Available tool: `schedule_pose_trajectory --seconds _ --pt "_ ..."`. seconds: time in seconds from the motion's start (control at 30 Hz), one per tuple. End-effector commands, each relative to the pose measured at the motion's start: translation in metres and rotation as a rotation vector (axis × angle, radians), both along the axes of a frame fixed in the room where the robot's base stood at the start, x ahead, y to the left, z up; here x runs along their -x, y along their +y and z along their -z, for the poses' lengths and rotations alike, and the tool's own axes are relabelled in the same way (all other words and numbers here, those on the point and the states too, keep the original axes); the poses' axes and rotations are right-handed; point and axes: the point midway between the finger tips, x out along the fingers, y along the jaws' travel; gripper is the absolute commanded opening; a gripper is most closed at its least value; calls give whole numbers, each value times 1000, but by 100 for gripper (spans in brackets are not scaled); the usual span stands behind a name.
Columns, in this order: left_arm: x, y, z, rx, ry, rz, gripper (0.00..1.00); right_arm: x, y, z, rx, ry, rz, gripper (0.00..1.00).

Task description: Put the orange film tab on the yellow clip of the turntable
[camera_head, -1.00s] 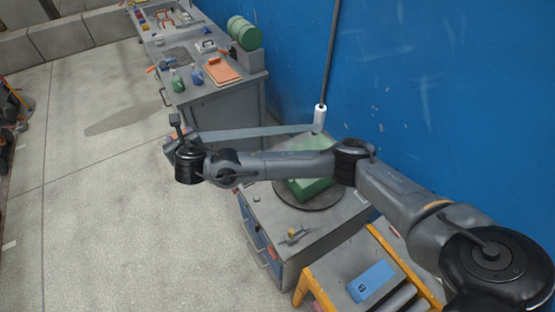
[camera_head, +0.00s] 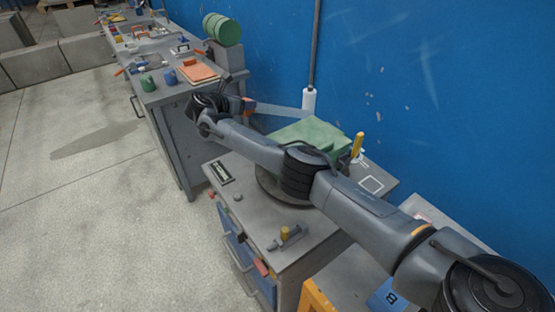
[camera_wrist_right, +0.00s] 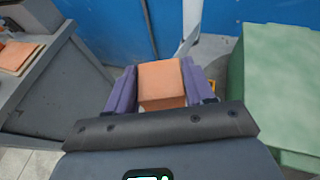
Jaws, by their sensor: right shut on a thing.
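The orange film tab (camera_wrist_right: 162,82) sits between the purple fingers of my right gripper (camera_wrist_right: 163,90), which is shut on it. In the head view the tab (camera_head: 249,104) shows small at the end of my right arm. A pale film strip (camera_head: 283,111) runs from it to the white roll (camera_head: 308,101) on a pole. The turntable (camera_head: 268,188) carries a green block (camera_head: 308,134) and is partly hidden by my arm. The yellow clip (camera_head: 357,144) stands upright at the block's right side, apart from the tab. My left gripper is not in view.
A grey cabinet (camera_head: 240,213) bears the turntable and a small grey tool with a yellow knob (camera_head: 285,234). A workbench (camera_head: 172,100) with bottles, an orange tray (camera_head: 200,73) and a green drum stands at the back left. The blue wall (camera_head: 450,100) is close behind.

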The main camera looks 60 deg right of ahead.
Motion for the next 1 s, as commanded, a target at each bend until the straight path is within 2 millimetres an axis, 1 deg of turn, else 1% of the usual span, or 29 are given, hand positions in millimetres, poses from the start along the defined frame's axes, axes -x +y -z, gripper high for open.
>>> schedule_pose_trajectory --seconds 0.03,0.2,0.3,0.4,0.5,0.67,0.77,1.0 --pt "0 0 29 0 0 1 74 9 -12 19 0 -6 48 21" --pt "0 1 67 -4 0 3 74 38 -42 36 2 -17 187 21" --pt "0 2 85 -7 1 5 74 52 -54 44 4 -22 250 21" --pt "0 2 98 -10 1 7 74 65 -63 49 4 -24 300 21" --pt "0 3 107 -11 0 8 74 74 -69 53 5 -27 337 21" --pt "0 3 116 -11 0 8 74 82 -74 61 6 -29 367 21" --pt "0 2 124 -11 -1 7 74 84 -76 73 7 -29 373 21" --pt "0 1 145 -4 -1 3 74 84 -75 111 7 -28 373 21"
